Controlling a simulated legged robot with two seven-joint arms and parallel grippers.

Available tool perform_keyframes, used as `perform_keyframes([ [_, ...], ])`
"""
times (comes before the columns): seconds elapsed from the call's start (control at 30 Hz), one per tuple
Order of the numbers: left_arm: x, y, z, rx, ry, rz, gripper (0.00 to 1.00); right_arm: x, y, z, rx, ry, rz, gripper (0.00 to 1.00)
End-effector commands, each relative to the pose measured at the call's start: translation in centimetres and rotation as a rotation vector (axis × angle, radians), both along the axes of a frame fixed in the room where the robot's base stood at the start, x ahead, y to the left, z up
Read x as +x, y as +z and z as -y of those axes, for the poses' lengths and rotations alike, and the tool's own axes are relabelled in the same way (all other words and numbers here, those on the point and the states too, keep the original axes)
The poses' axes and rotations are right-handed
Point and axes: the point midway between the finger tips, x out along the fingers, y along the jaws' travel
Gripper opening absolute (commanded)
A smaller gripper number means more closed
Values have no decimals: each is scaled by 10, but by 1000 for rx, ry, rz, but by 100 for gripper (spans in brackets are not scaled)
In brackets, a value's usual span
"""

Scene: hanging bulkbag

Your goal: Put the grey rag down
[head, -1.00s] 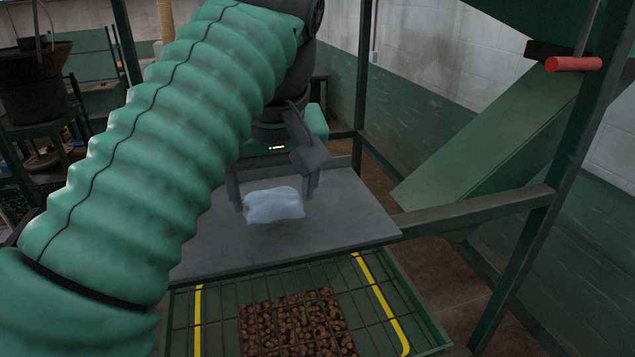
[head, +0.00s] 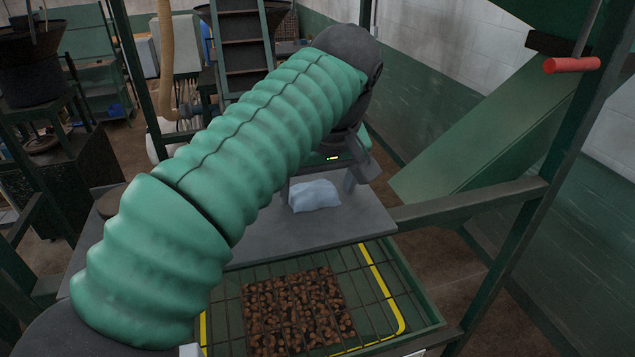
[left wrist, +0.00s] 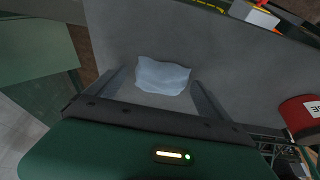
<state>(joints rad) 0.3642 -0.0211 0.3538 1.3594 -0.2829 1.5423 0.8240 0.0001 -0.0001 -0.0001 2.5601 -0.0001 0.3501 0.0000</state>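The grey rag (head: 315,195) is a small crumpled pale blue-grey cloth. In the head view it appears to lie on the grey tabletop (head: 345,232), near its far side. My left gripper (head: 318,187) points down over it, one finger to each side. In the left wrist view the rag (left wrist: 162,75) lies between and just past the fingertips of the left gripper (left wrist: 160,76). Narrow gaps show between the rag and both fingers, so the gripper looks open. Contact under the rag is hard to see. My right gripper is not in view.
A green tray (head: 425,310) with a wire grid, yellow strips and brown lumps sits in front of the tabletop. A green frame post (head: 540,190) and sloped chute (head: 470,140) stand at the right. A red cylinder (left wrist: 302,118) is at the right in the wrist view.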

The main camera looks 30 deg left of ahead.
Motion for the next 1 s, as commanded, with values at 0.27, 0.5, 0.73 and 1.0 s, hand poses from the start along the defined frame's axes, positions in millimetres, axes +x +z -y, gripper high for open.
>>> perform_keyframes([
  [0.27, -1, 2, -1, 1, 1, 3, 99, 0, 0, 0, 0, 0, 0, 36],
  [0.5, -4, 12, 4, 2, -1, 8, 99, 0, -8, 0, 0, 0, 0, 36],
  [0.73, -16, 74, 26, 2, -5, 9, 99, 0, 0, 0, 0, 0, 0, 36],
  [1.0, -36, 145, 46, 3, 0, 6, 99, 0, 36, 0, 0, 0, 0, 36],
])
